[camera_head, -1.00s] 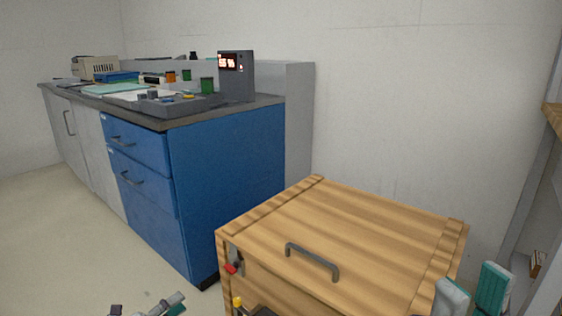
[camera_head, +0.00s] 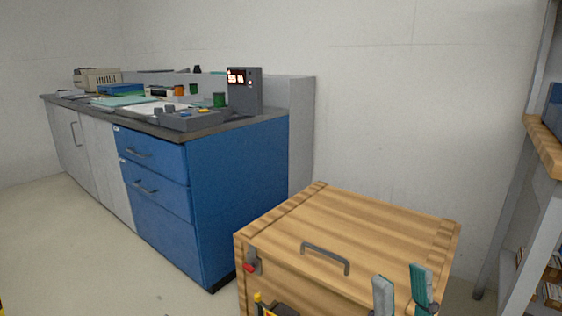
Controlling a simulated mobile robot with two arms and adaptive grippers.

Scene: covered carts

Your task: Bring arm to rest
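My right gripper (camera_head: 401,293) shows at the bottom right, with two grey and teal fingertips standing apart and nothing visible between them. It is in front of the right part of the wooden cart's lid (camera_head: 365,221); I cannot tell whether it touches the cart. The lid lies closed, with a grey bar handle (camera_head: 326,257) near its front edge. My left gripper is out of view.
A blue drawer cabinet (camera_head: 240,190) with a dark worktop stands to the left, bearing a grey device with a lit display (camera_head: 244,91) and small jars. A shelf rack (camera_head: 541,145) stands at the right edge.

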